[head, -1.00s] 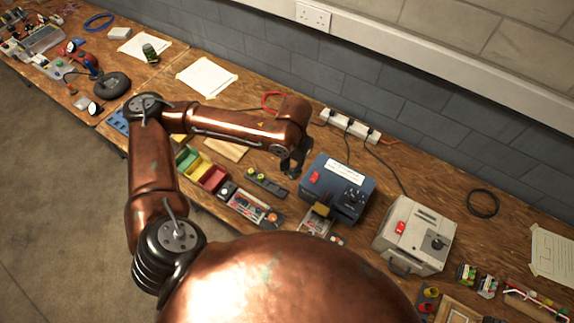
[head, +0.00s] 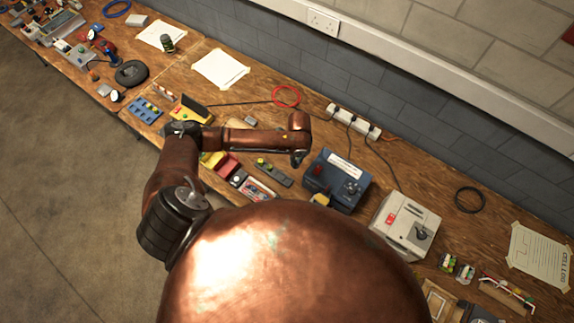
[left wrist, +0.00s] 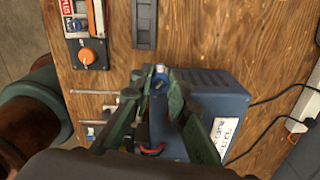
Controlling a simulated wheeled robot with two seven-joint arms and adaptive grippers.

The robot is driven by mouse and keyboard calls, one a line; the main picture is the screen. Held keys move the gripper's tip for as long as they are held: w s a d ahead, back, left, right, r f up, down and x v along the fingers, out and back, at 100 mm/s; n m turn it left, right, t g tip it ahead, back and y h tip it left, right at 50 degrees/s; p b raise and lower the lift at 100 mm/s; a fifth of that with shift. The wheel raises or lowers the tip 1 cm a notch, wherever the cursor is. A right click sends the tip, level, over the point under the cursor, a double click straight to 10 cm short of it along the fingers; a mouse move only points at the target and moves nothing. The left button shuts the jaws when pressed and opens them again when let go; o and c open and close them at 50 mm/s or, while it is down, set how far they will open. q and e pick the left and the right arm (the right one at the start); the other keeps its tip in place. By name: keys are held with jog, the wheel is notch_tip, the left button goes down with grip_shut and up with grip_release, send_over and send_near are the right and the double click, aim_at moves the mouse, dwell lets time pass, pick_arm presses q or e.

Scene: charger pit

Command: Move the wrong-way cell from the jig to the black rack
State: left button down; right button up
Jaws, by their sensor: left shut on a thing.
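My left gripper (head: 299,157) hangs at the end of my copper arm, just left of the blue charger box (head: 337,180). In the left wrist view its green fingers (left wrist: 160,80) are closed on a small cell with a blue and silver end (left wrist: 160,72). The black rack (head: 270,172) lies left of the box, with yellow-green things near its left end. In the left wrist view a stretch of the rack (left wrist: 144,24) shows above the fingertips, apart from them. I cannot make out the jig clearly. My right gripper is not in view.
The blue box also fills the right of the left wrist view (left wrist: 222,92). A tester with an orange knob (left wrist: 88,55) lies left of the rack. A grey-white box (head: 404,225) and a power strip (head: 353,122) with cables stand to the right. My rounded body hides the near bench.

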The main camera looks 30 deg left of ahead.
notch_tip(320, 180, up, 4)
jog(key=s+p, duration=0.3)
pick_arm(q)
jog(key=s+a+f+m+b, duration=0.1)
jog(key=f+m, duration=0.1)
jog(key=f, duration=0.1)
jog(key=s+f+m+b, duration=0.1)
jog(key=f+m+b, duration=0.1)
jog(key=f, duration=0.2)
jog(key=s+a+f+m+b, duration=0.1)
jog(key=f+m+b, duration=0.1)
jog(key=f+m, duration=0.1)
jog(key=shift+s+a+f, duration=0.2)
jog(key=shift+a+f, duration=0.05)
jog(key=shift+a, duration=0.1)
jog(key=shift+f, duration=0.4)
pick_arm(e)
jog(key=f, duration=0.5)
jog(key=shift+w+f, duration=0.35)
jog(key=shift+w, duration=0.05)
pick_arm(q)
jog(key=shift+w, duration=0.1)
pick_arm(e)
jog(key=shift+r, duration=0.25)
pick_arm(q)
jog(key=shift+f+b, duration=0.4)
jog(key=shift+f, duration=0.65)
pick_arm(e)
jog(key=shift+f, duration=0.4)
